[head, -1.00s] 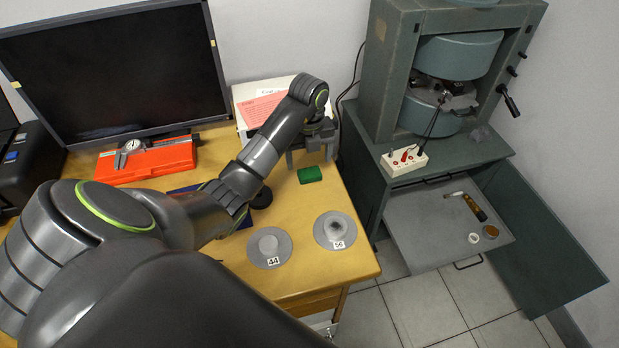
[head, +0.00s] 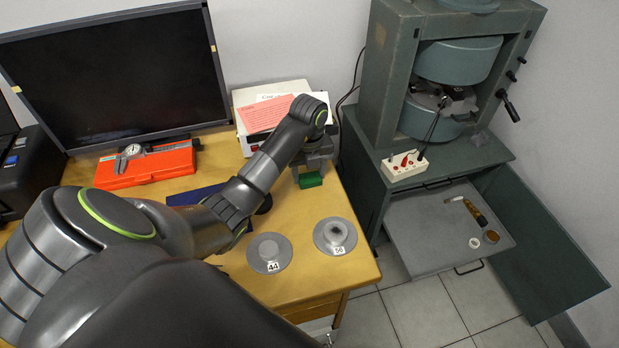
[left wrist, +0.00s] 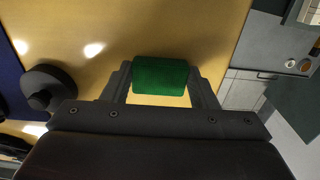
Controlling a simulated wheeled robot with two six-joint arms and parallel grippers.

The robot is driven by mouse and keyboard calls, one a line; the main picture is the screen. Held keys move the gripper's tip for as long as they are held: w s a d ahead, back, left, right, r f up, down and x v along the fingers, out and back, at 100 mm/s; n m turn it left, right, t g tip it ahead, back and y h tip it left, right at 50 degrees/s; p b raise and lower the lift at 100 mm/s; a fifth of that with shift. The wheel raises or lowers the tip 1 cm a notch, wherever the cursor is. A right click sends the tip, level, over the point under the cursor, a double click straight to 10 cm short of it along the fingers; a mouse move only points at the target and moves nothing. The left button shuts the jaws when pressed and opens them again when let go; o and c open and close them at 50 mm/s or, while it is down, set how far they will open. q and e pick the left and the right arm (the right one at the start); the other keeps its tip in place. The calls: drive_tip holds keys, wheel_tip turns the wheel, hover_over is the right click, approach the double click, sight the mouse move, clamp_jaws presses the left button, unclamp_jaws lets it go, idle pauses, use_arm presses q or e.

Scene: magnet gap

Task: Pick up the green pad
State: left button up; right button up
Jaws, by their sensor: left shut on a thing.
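The green pad (head: 310,180) is a small block at the right part of the wooden desk. My left gripper (head: 311,174) is shut on it, with its fingers on either side. In the left wrist view the green pad (left wrist: 161,75) lies between the two fingertips of my left gripper (left wrist: 160,82). Whether the pad still touches the desk I cannot tell. My right gripper is not in view.
Two grey discs marked 44 (head: 269,253) and 56 (head: 335,236) lie at the desk's front right. A black round piece (left wrist: 47,88) lies left of the gripper. A white box (head: 240,100) stands behind. The electromagnet (head: 452,75) stands right, above an open drawer (head: 430,240).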

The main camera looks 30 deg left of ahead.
sight(309, 175)
use_arm(q)
drive_tip(key=shift+r, duration=0.1)
drive_tip(key=shift+r, duration=0.3)
wheel_tip(309, 175, up, 2)
drive_tip(key=shift+r, duration=0.15)
wheel_tip(309, 175, up, 7)
drive_tip(key=p, duration=0.7)
